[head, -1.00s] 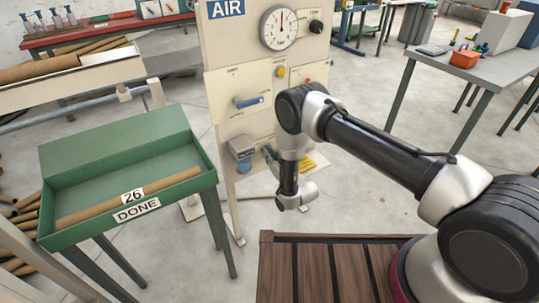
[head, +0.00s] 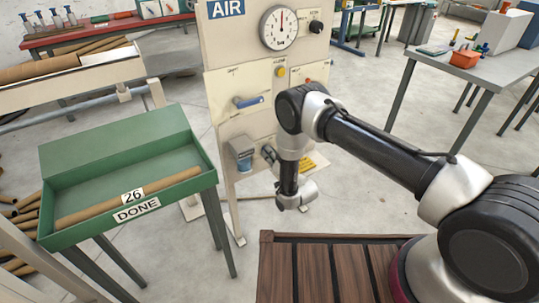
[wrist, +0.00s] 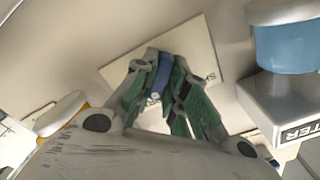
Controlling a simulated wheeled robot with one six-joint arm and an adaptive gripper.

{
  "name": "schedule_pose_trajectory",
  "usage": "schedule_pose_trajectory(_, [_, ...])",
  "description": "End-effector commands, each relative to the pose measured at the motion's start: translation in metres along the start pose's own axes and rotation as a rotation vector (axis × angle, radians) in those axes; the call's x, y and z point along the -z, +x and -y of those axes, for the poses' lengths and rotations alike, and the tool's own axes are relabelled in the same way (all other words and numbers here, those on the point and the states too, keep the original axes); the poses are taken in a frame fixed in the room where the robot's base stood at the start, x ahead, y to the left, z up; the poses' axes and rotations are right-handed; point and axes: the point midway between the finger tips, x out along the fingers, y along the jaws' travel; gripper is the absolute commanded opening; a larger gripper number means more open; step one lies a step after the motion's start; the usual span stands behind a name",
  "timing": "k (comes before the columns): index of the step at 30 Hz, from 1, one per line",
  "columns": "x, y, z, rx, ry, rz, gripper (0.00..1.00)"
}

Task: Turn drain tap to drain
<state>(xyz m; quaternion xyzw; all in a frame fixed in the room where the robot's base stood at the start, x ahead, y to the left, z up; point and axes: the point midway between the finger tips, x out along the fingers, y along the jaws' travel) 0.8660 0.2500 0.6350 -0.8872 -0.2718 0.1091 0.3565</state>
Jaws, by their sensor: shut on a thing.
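In the wrist view, my gripper (wrist: 160,62) is shut on a narrow blue handle, the drain tap (wrist: 161,78), which sits between its green-sided fingers. The tap is in front of a cream plate (wrist: 197,50) on the panel. In the head view my gripper is mostly hidden behind my arm, low on the panel beside the filter, and the tap cannot be seen there. The filter (head: 241,148) is a grey block with a blue bowl (head: 245,166); the bowl also shows in the wrist view (wrist: 287,47).
The cream AIR panel (head: 231,55) carries a gauge (head: 279,28), a black knob (head: 316,27) and another blue lever (head: 249,101). A green tray (head: 80,191) holding a tube stands at left. A wooden slatted deck (head: 320,275) lies in front.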

Motion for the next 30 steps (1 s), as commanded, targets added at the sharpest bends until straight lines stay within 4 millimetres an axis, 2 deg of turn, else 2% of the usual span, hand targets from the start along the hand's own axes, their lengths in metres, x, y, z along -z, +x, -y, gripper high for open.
schedule_pose_trajectory(18, [-0.0004, -0.0007, -0.0009, -0.002, 0.038, 0.001, 0.00])
schedule_pose_trajectory(19, [-0.0004, -0.0007, -0.0009, -0.002, 0.038, 0.001, 0.20])
schedule_pose_trajectory(21, [-0.0004, -0.0007, -0.0008, -0.002, 0.038, 0.001, 0.33])
schedule_pose_trajectory(22, [-0.0003, -0.0006, -0.0008, -0.002, 0.038, 0.001, 0.36])
schedule_pose_trajectory(30, [-0.0001, -0.0005, -0.0004, -0.001, 0.037, 0.000, 0.36])
